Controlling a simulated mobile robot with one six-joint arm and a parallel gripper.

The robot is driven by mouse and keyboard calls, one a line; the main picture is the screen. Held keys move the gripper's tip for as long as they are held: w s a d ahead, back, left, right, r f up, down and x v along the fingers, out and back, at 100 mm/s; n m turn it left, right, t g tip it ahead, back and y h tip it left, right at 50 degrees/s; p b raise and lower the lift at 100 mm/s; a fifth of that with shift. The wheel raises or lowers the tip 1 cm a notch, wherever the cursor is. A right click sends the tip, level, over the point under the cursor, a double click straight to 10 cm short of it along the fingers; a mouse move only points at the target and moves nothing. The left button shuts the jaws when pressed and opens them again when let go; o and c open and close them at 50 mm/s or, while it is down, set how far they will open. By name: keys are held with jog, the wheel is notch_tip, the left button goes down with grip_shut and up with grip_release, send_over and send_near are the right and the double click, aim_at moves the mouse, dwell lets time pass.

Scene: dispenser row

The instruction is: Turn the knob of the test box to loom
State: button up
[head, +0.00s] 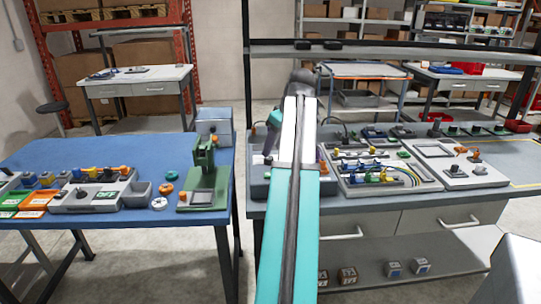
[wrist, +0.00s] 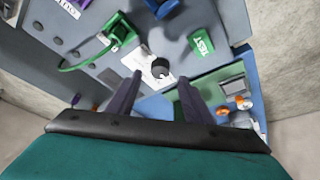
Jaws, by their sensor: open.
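In the wrist view, the test box (wrist: 190,62) is a grey box with a green TEST label (wrist: 202,42). Its black round knob (wrist: 159,67) stands on a white dial plate (wrist: 153,80), whose words are too small to read. My gripper (wrist: 160,82) is open, with its two dark fingers apart and the knob appearing between and just beyond their tips. I see no contact with the knob. In the head view, my arm hides much of the area around my gripper (head: 268,157), which hangs over the left end of the right bench.
A green plug (wrist: 118,30) with a looping green cable and a blue part (wrist: 163,8) stand near the knob. The head view shows crowded panels on the right bench (head: 400,203) and left bench (head: 35,150).

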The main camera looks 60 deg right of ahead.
aim_at(269, 158)
jog(key=shift+x, duration=2.15)
jog(key=c, duration=1)
jog(key=shift+a, duration=0.3)
jog(key=shift+c, duration=0.2)
jog(key=shift+d, duration=0.2)
